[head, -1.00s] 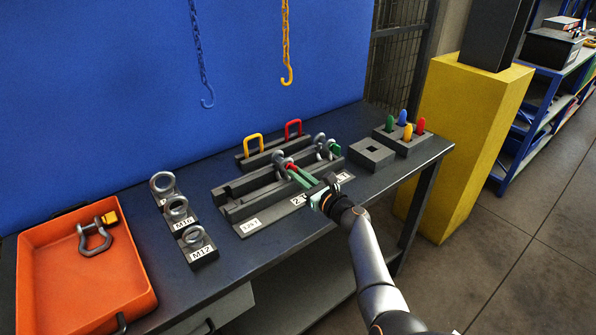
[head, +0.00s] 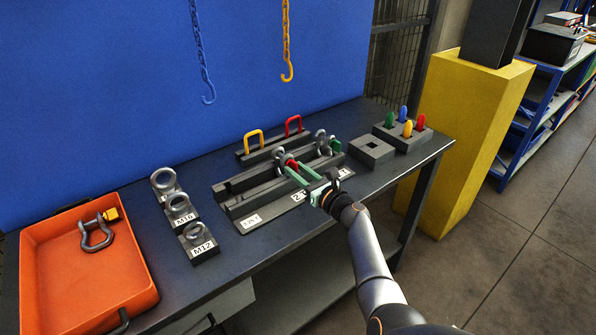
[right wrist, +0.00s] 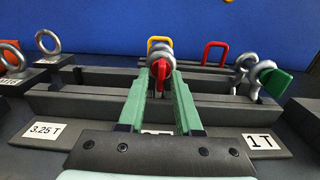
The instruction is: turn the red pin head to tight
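The red pin head (right wrist: 161,74) sits on a grey shackle (right wrist: 159,50) in the middle of the dark fixture (head: 240,207). It stands upright in the right wrist view and also shows in the head view (head: 292,165). My right gripper (right wrist: 161,82) has its two green fingers on either side of the red pin head. The fingers are spread, with a gap between them; whether either one touches the head is unclear. In the head view the right gripper (head: 297,172) reaches in from the front. My left gripper is not in view.
A green pin head (right wrist: 274,78) on another shackle stands close at the right. Yellow (head: 254,140) and red (head: 293,126) handles stand behind. Eye bolts on labelled blocks (head: 205,254) and an orange tray (head: 88,299) are left; a square-holed block (head: 372,151) is right.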

